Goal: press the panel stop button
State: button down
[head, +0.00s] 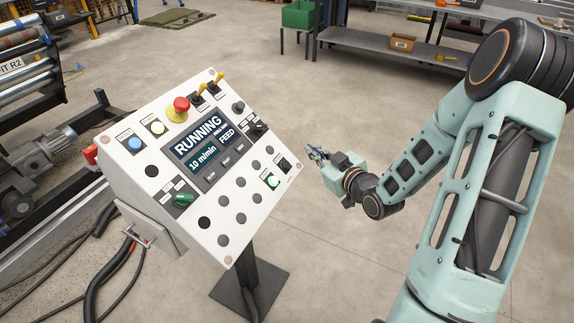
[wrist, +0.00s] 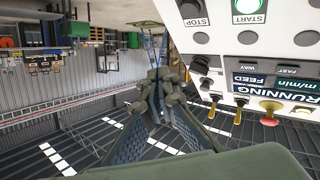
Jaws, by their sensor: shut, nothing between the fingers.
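The panel (head: 168,227) is a sloped white console on a dark post. Its black stop button (head: 284,164) is on the lower right face, beside the white-framed green start button (head: 272,181). In the wrist view, which is upside down, the black stop button (wrist: 190,8) is at the top edge, partly cut off, above its STOP label. The display (head: 203,145) reads RUNNING, 10 m/min, FEED. My gripper (head: 314,152) is right of the panel, apart from it, shut and empty. Its fingers (wrist: 163,82) fill the middle of the wrist view.
A red mushroom button (head: 181,104) on a yellow base and yellow-handled toggles (head: 217,81) stand out from the panel's upper part. Roller machinery with a motor (head: 45,155) lies left. A bench (head: 390,45) and green bin (head: 298,15) are behind. Floor right of the panel is clear.

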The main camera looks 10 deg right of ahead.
aim_at(286, 165)
jog(key=shift+w+a+f+b, duration=0.55)
jog(key=shift+a+f+b, duration=0.25)
jog(key=shift+f, duration=0.3)
jog(key=shift+w+a+f+b, duration=0.5)
jog(key=shift+a+f+b, duration=0.2)
jog(key=shift+f+b, duration=0.3)
jog(key=shift+w+a+f+b, duration=0.55)
jog(key=shift+a+f+b, duration=0.2)
jog(key=shift+f, duration=0.45)
jog(key=shift+f, duration=0.15)
jog(key=shift+w+a+f+b, duration=0.15)
jog(key=shift+a+f+b, duration=0.05)
jog(key=shift+b, duration=0.4)
jog(key=shift+w+a+f+b, duration=0.2)
jog(key=shift+f+b, duration=0.15)
jog(key=shift+b, duration=0.2)
jog(key=shift+r, duration=0.1)
jog(key=shift+s+d+r+p, duration=0.35)
jog(key=shift+d+r+p, duration=0.1)
jog(key=shift+r, duration=0.1)
